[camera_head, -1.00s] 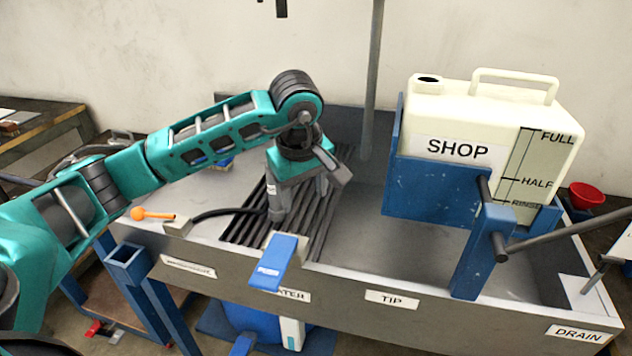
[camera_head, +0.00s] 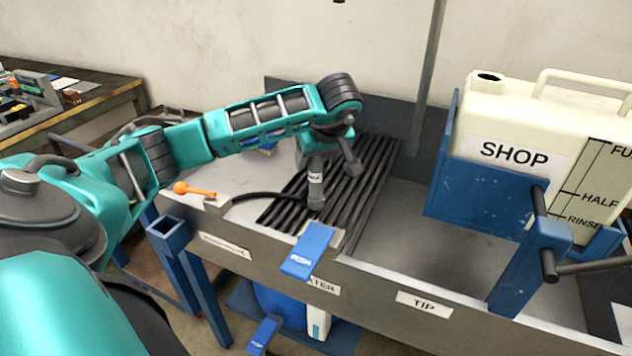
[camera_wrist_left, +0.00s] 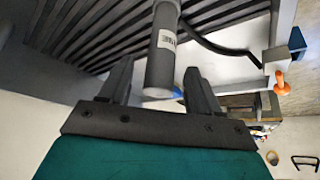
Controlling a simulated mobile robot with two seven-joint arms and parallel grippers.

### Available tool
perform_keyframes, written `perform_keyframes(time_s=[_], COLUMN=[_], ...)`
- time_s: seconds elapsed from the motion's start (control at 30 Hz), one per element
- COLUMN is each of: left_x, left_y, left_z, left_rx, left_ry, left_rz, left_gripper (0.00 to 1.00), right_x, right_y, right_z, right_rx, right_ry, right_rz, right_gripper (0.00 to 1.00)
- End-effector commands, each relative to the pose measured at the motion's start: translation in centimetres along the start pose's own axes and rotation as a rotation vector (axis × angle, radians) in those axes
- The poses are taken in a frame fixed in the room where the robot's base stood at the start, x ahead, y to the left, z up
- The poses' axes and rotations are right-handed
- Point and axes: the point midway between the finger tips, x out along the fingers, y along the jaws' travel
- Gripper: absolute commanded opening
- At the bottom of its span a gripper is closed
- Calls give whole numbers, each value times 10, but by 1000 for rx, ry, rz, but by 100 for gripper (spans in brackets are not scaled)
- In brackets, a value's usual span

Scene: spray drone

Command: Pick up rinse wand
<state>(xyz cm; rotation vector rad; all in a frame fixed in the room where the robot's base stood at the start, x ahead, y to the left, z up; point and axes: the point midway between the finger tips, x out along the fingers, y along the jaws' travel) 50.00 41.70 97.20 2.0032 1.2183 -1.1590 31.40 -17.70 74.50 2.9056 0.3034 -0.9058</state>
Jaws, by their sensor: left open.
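The rinse wand (camera_head: 316,186) appears to be the grey upright cylinder with a white label. It stands on the dark slatted rack in the sink, and a black hose runs to its base. My left gripper (camera_head: 334,160) is open over the wand's upper end, pointing down. In the left wrist view the wand (camera_wrist_left: 161,62) shows between the two open fingers of my left gripper (camera_wrist_left: 158,78), nearer the right finger. I cannot tell whether either finger touches it. My arm hides the wand's top in the head view. My right gripper is out of view.
The sink's front wall (camera_head: 370,285) carries a blue pedal-like flap (camera_head: 308,250) close to the wand. An orange-tipped lever (camera_head: 195,190) lies left of the hose. A cream SHOP tank (camera_head: 545,130) in a blue cradle stands right. The sink floor between rack and tank is clear.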

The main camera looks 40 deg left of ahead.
Motion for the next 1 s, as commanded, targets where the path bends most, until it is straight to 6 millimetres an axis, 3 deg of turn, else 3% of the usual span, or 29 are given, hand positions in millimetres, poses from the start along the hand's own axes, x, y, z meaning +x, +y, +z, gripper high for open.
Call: perform_keyframes(time_s=[0.2, 0.47, 1.0], left_x=[27, 30, 29], left_y=[0, 0, 0], left_z=[-1, -1, -1], left_rx=[1, 1, 0], left_ry=[-1, -1, -1], left_rz=[-1, 0, 1], left_gripper=[63, 63, 12], right_x=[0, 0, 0], right_y=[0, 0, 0], right_z=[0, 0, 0], right_rx=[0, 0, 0], right_ry=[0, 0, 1], right_rz=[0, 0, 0], right_gripper=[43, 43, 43])
